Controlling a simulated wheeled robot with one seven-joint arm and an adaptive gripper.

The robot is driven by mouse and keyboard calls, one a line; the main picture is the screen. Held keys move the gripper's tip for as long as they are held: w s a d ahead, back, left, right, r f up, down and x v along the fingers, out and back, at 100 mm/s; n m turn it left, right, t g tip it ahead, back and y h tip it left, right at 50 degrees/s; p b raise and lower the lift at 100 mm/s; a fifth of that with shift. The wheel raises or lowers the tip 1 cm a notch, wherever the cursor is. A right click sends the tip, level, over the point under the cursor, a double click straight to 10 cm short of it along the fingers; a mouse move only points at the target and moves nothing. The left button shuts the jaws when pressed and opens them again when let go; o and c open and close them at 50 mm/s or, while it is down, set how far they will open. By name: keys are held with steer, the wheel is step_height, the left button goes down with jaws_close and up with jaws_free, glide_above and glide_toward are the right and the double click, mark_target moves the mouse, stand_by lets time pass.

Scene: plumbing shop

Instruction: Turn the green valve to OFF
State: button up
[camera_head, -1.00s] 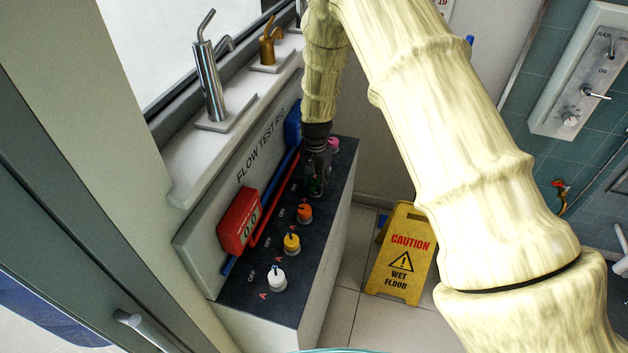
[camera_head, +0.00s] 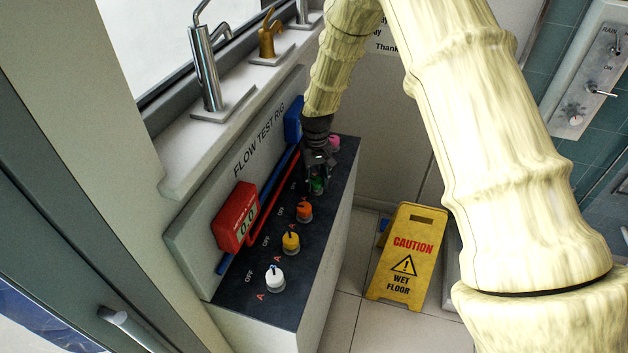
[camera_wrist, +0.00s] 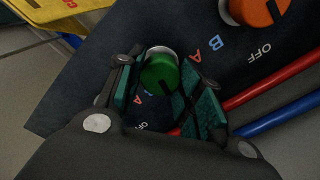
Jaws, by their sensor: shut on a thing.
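The green valve (camera_wrist: 160,72) is a round knob on a pale base, with a dark pointer mark on its right side in the wrist view. My gripper (camera_wrist: 163,90) has one padded finger on each side of it and is shut on it. In the head view the green valve (camera_head: 317,185) shows only partly, below my gripper (camera_head: 317,176).
An orange valve (camera_head: 304,211), a yellow valve (camera_head: 291,242) and a white valve (camera_head: 274,278) stand nearer on the same dark bench top. A pink valve (camera_head: 333,144) is behind my gripper. Red and blue pipes run beside them. A red meter (camera_head: 237,216) reads 0.0. A caution sign (camera_head: 407,255) stands right.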

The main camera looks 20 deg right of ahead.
mark_target(316, 180)
steer(key=shift+n+b, duration=0.3)
steer(key=shift+n, duration=0.8)
steer(key=shift+w+d+r, duration=0.1)
steer(key=o, duration=1)
steer(key=shift+o, duration=0.2)
step_height(316, 180, up, 12)
